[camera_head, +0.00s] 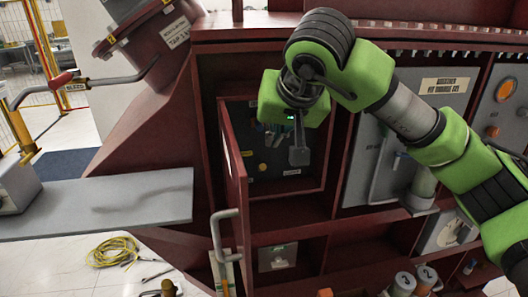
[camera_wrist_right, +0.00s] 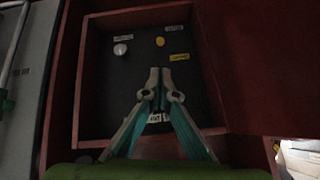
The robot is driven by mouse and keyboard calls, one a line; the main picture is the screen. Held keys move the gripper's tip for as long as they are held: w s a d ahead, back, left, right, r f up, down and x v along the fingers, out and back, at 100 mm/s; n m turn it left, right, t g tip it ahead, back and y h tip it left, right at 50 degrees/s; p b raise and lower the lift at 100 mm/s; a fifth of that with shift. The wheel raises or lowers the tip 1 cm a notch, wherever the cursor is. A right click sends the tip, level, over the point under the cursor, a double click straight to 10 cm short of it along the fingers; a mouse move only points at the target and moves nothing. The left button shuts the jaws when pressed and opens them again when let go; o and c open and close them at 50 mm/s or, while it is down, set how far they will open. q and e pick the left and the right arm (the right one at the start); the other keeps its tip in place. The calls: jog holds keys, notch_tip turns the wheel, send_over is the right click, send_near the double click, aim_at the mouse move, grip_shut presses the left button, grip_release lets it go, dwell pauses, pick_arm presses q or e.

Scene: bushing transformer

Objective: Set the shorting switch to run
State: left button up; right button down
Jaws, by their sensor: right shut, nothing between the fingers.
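A dark panel (camera_wrist_right: 100,90) is recessed in an open dark-red compartment; it also shows in the head view (camera_head: 255,110). It carries a pale round knob (camera_wrist_right: 120,48), a small yellow knob (camera_wrist_right: 160,42), a yellow label (camera_wrist_right: 180,57) and white labels. I cannot read the labels or tell which part is the shorting switch. My right gripper (camera_wrist_right: 160,76) is shut and empty, in front of the panel just below the yellow knob in the wrist view. Its fingers hide the panel's lower middle. In the head view the right gripper (camera_head: 271,138) reaches into the compartment. My left gripper is out of view.
An open red door (camera_head: 235,185) with a grey handle (camera_head: 225,232) stands left of the compartment. A grey panel (camera_head: 362,165) is to its right, partly behind my arm. A grey shelf (camera_head: 115,200) juts out left. A yellow cable (camera_head: 113,250) lies on the floor.

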jog(key=p, duration=0.3)
send_over(265, 166)
jog(key=s, duration=0.2)
notch_tip(265, 166, down, 5)
jog(key=x, duration=0.2)
jog(key=p+x, duration=0.1)
jog(key=shift+w+d+f, duration=0.1)
jog(key=shift+d, duration=0.1)
jog(key=shift+w+f, duration=0.2)
jog(key=shift+f, duration=0.1)
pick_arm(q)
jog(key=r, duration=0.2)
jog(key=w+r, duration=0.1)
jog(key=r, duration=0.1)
